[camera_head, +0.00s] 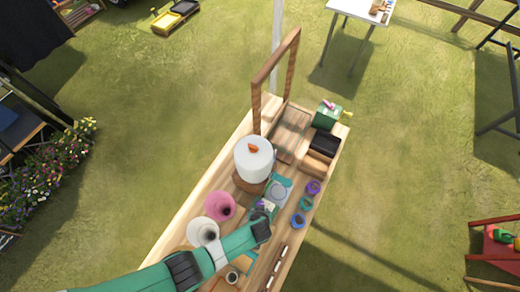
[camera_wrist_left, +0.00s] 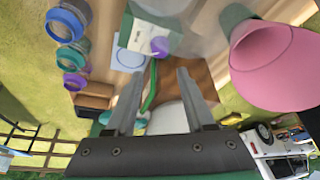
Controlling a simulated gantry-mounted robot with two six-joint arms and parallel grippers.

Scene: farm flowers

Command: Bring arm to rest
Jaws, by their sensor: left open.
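My left gripper (camera_head: 268,208) is over the middle of the wooden table (camera_head: 187,208), its arm coming in from the lower left. In the left wrist view my left gripper (camera_wrist_left: 160,75) has its two fingers apart with nothing held between them. A small white packet with a purple part (camera_wrist_left: 150,38) lies beyond the fingertips. A pink vase (camera_head: 219,206) stands to the left of the gripper in the head view and shows large in the left wrist view (camera_wrist_left: 275,65). My right gripper is not in view.
A wooden frame (camera_head: 262,75) rises at the table's far end, near a green box (camera_head: 326,116). Grass (camera_head: 410,180) beside the table is clear.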

